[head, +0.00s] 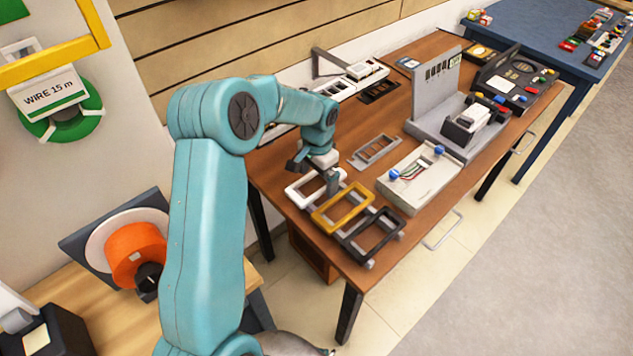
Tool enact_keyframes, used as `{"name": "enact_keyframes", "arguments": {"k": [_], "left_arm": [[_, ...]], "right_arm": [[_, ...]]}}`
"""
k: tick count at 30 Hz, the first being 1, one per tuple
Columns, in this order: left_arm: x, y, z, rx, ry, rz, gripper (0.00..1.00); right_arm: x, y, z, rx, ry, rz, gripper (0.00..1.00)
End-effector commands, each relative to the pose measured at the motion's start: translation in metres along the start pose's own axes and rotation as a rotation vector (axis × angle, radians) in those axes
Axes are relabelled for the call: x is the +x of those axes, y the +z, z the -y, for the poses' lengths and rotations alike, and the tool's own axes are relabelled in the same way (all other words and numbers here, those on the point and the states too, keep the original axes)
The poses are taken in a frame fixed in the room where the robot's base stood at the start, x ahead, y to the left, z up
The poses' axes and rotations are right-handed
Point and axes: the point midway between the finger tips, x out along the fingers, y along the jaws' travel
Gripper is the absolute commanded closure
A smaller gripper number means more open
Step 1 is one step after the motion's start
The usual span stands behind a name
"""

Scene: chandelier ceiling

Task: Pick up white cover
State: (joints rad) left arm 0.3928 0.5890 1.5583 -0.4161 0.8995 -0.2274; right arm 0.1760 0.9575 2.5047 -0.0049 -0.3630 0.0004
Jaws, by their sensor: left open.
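The white cover (293,193) is an open rectangular frame. It lies at the left end of a row of three frames near the front left edge of the wooden table. A yellow frame (327,221) and a black frame (352,247) are beside it to the right. My left gripper (316,178) is pointed down right at the white cover, with its fingers apart. It hides the cover's far part, and I cannot tell whether a finger touches it. My right gripper is out of view.
A grey frame (374,150) and a white wiring box (420,182) with blue knobs lie just beyond. A grey upright stand (436,95) is farther back. Bare wood (342,262) shows at the near edge. An orange spool (133,252) is at left.

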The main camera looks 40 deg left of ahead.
Motion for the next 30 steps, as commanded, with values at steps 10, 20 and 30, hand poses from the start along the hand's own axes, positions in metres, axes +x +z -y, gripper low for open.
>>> {"name": "enact_keyframes", "arguments": {"k": [10, 20, 30], "left_arm": [[-0.001, 0.0, 0.0, 0.0, 0.0, 0.0, 0.56], [-0.013, -0.001, 0.001, -0.001, -0.002, -0.002, 0.56], [-0.091, -0.001, 0.0, 0.0, -0.003, -0.007, 0.56]], "right_arm": [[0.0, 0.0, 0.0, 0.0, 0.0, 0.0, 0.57], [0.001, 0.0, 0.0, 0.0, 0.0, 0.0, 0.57], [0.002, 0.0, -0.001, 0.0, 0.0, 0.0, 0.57]]}}
